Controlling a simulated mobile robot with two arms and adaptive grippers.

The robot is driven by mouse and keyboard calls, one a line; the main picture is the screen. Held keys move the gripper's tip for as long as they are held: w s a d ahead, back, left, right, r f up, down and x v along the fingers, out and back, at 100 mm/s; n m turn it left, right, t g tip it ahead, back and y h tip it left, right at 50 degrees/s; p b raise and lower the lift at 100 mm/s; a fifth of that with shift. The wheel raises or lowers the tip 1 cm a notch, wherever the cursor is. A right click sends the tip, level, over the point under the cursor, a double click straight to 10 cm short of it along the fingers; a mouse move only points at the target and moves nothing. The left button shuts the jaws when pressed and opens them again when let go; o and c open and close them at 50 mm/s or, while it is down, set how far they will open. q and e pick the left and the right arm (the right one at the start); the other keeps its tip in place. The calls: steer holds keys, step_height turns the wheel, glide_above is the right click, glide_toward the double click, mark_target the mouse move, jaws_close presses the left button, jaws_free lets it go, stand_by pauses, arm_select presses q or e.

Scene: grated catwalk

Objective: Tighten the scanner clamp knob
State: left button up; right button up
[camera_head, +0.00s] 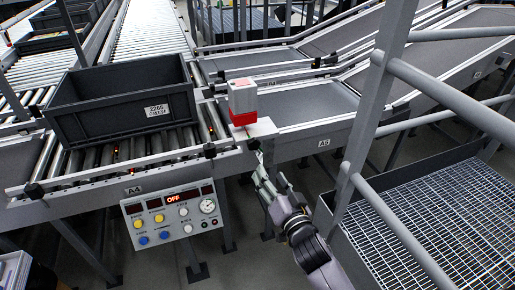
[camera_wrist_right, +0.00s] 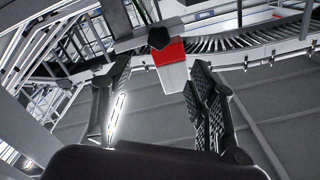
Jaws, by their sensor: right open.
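The red and white scanner (camera_head: 243,103) stands on a light bracket plate (camera_head: 248,130) at the conveyor's edge in the head view. A small dark clamp knob (camera_head: 253,144) shows at the front of that plate. In the right wrist view the knob (camera_wrist_right: 159,37) is a black, many-sided piece beside the red and white scanner (camera_wrist_right: 171,60). My right gripper (camera_head: 258,164) is just below and in front of the knob. In the wrist view its fingers (camera_wrist_right: 158,72) are spread with nothing between them, and the knob lies beyond the tips. My left gripper is out of view.
A grey crate (camera_head: 120,108) sits on the rollers left of the scanner. A control panel (camera_head: 172,215) reading OFF hangs below the conveyor. A grey railing (camera_head: 375,95) and a grated platform (camera_head: 420,215) stand close on the right of my arm.

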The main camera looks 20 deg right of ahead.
mark_target(254, 146)
steer(key=w+p, duration=0.1)
steer(key=w, duration=1.1)
steer(key=shift+w+a, duration=0.15)
steer(key=shift+w, duration=0.25)
steer(key=shift+c, duration=0.4)
steer(key=c, duration=1.1)
